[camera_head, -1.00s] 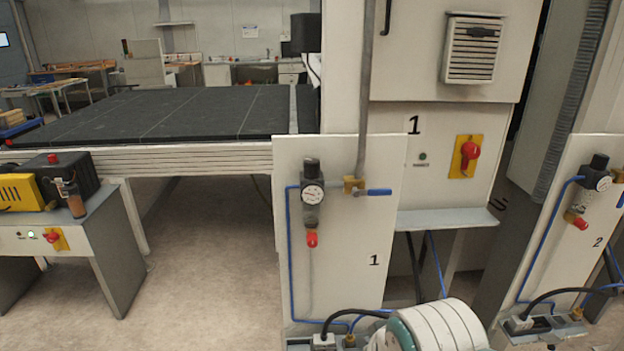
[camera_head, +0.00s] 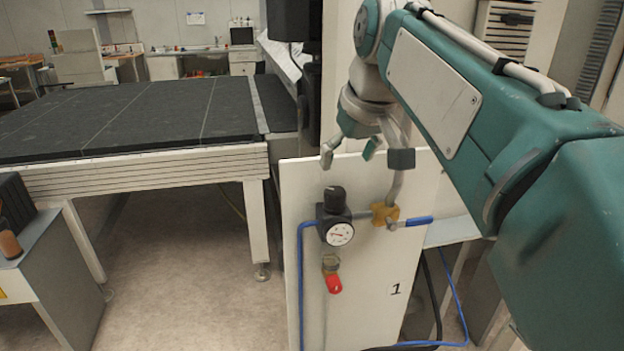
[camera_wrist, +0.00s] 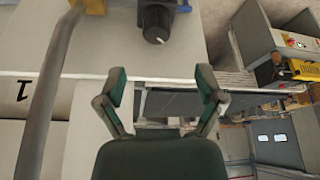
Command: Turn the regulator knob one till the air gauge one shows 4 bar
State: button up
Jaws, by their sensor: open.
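Regulator knob one (camera_head: 334,198) is a black upright knob on top of the regulator on the white panel marked 1 (camera_head: 372,300). Air gauge one (camera_head: 340,234) is a round white dial just below it; its needle is too small to read surely. My gripper (camera_head: 350,148) is open and empty, above the panel's top edge and apart from the knob. In the wrist view, the knob (camera_wrist: 155,23) is at the top, beyond the open fingers (camera_wrist: 163,92). The gauge face is not visible there.
A blue-handled valve (camera_head: 408,221) on a brass fitting and a grey pipe (camera_head: 397,180) stand right of the knob. A red-tipped part (camera_head: 333,283) hangs below the gauge. A large dark-topped table (camera_head: 130,115) is at the left. Floor is open between table and panel.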

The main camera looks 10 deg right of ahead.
aim_at(336, 191)
jog(key=x, duration=1)
jog(key=shift+w+f, duration=0.1)
jog(key=shift+w, duration=0.2)
jog(key=shift+d+f, duration=0.1)
jog(key=shift+d, duration=0.25)
jog(key=shift+c, duration=0.9)
jog(key=c, duration=1)
